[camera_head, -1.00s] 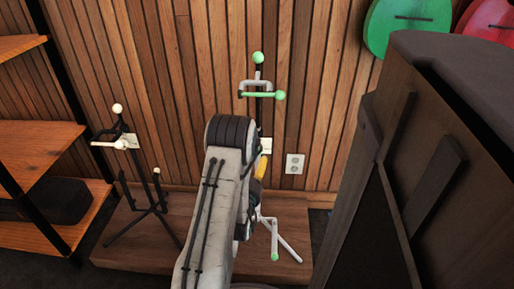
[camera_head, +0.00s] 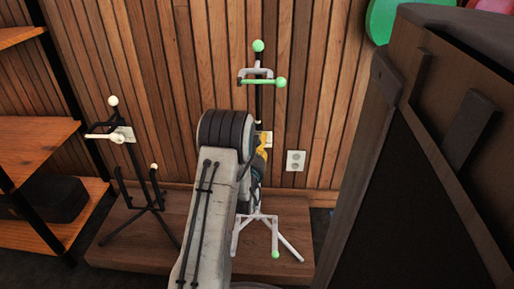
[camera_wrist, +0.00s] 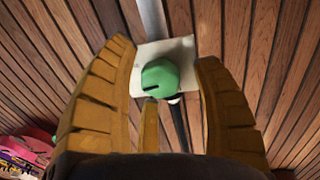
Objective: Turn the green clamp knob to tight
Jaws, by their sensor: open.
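The green clamp knob (camera_wrist: 160,77) shows in the wrist view in front of a pale plate (camera_wrist: 186,50). It has a dark slot on its face. My gripper (camera_wrist: 168,66) is open, with yellow fingers to the left and right of the knob and a third finger just below it. I cannot tell whether any finger touches it. In the head view my gripper (camera_head: 261,156) is at the stand with green tips (camera_head: 259,90), just below a pale plate (camera_head: 267,138). My arm hides the knob there.
A similar stand with cream tips (camera_head: 129,160) is at the left on the wooden platform (camera_head: 130,250). Wooden shelves (camera_head: 40,155) stand at the far left. A large dark cabinet (camera_head: 400,190) fills the right side. A slatted wall is behind, with a socket (camera_head: 295,160).

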